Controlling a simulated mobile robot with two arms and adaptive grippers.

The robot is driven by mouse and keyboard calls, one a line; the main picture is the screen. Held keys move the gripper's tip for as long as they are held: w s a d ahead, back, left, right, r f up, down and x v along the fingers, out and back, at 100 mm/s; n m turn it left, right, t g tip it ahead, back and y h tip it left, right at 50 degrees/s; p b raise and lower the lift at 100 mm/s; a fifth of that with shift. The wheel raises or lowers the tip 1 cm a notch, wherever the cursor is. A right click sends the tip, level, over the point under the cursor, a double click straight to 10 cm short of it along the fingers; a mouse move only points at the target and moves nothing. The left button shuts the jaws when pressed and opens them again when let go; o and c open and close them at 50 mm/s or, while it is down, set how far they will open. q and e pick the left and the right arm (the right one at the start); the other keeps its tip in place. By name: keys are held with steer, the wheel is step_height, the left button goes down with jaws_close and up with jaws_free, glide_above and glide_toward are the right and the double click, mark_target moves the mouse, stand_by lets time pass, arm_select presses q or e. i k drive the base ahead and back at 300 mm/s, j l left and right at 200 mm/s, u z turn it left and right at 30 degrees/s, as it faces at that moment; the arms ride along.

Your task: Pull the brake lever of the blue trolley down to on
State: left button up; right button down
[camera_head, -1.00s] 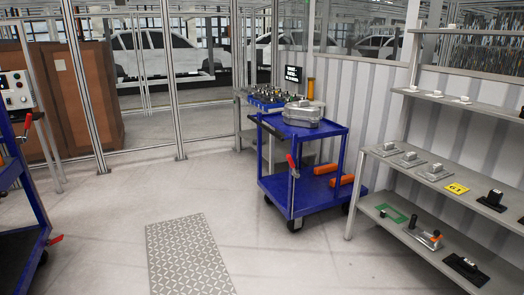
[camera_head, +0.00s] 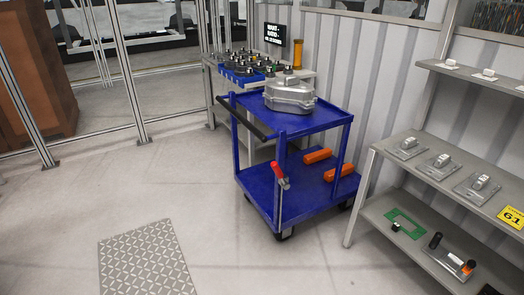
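The blue trolley (camera_head: 312,122) stands in the middle of the head view, with an upper and a lower shelf. Its brake lever (camera_head: 280,174) has a red handle and sits on the near corner post, above the lower shelf. The red handle is steep, its upper end leaning left. A black push bar (camera_head: 246,118) runs along the trolley's left side. Neither of my grippers is in view, and nothing of mine touches the trolley.
A grey metal housing (camera_head: 290,93) sits on the trolley's top, with orange items (camera_head: 317,155) on the lower shelf. A grey rack (camera_head: 428,188) stands close at right. A workbench with a blue tray (camera_head: 243,74) is behind. The floor in front and left is clear, with a patterned plate (camera_head: 146,262).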

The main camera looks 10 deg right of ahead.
mark_target(279, 175)
steer(key=i+l+u, duration=0.15)
steer(key=i+u, duration=0.15)
steer(key=i, duration=0.15)
steer(key=i+l+u, duration=0.3)
steer(key=i+j, duration=0.05)
steer(key=i, duration=0.05)
